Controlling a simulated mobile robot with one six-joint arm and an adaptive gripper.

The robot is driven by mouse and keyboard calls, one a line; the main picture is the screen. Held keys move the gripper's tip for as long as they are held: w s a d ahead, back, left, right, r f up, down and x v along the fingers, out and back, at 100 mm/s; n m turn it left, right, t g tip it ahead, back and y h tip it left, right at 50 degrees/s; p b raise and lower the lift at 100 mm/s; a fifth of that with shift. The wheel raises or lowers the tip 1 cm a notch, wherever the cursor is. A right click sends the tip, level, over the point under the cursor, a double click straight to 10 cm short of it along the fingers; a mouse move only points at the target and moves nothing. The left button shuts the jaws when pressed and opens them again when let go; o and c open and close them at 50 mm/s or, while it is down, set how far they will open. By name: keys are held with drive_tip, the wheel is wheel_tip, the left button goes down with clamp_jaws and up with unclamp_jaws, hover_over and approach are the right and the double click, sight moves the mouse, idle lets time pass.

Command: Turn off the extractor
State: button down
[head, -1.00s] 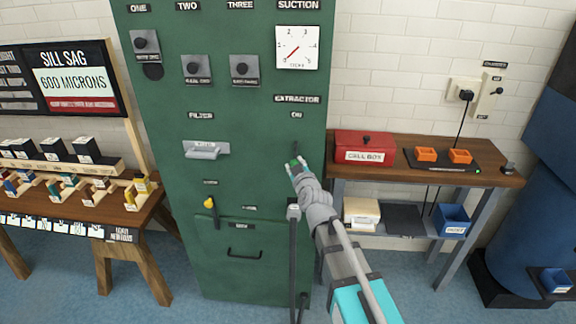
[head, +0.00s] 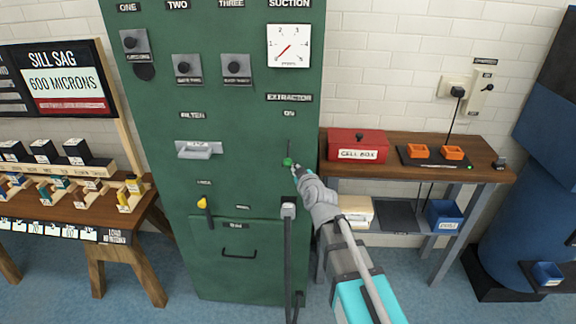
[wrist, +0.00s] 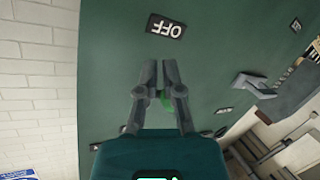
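The extractor's control has a small green knob (head: 287,161) on the green cabinet (head: 258,185), at the bottom of a thin dark line below the ON label (head: 289,113). An OFF label (wrist: 166,26) shows upside down in the wrist view. My gripper (head: 296,168) is just right of and below the knob in the head view. In the wrist view my gripper (wrist: 160,64) has its fingertips nearly together, with part of the green knob (wrist: 165,102) showing behind the fingers. Nothing is clearly held. Whether the fingers touch the knob is unclear.
The suction gauge (head: 289,46) has its red needle pointing lower left. A grey plug (head: 288,209) with a cable is just below my gripper. A wooden bench (head: 90,208) stands left.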

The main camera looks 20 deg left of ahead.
drive_tip(key=s+d+f+m+g+h, duration=0.3)
drive_tip(key=d+f, duration=0.3)
drive_tip(key=d, duration=0.4)
drive_tip(key=s+d+f+m+g+h, duration=0.25)
drive_tip(key=d+f+g, duration=0.2)
drive_tip(key=d, duration=0.55)
drive_tip(key=s+d+f+m+g+h, duration=0.3)
drive_tip(key=s+d+f+m+g, duration=0.1)
drive_tip(key=s+d, duration=0.8)
drive_tip(key=d+m+g, duration=0.1)
drive_tip(key=d+m, duration=0.1)
drive_tip(key=d, duration=0.1)
drive_tip(key=shift+s+d, duration=0.4)
drive_tip(key=shift+a+f+g, duration=0.1)
drive_tip(key=shift+a+g, duration=0.05)
drive_tip(key=shift+g, duration=0.1)
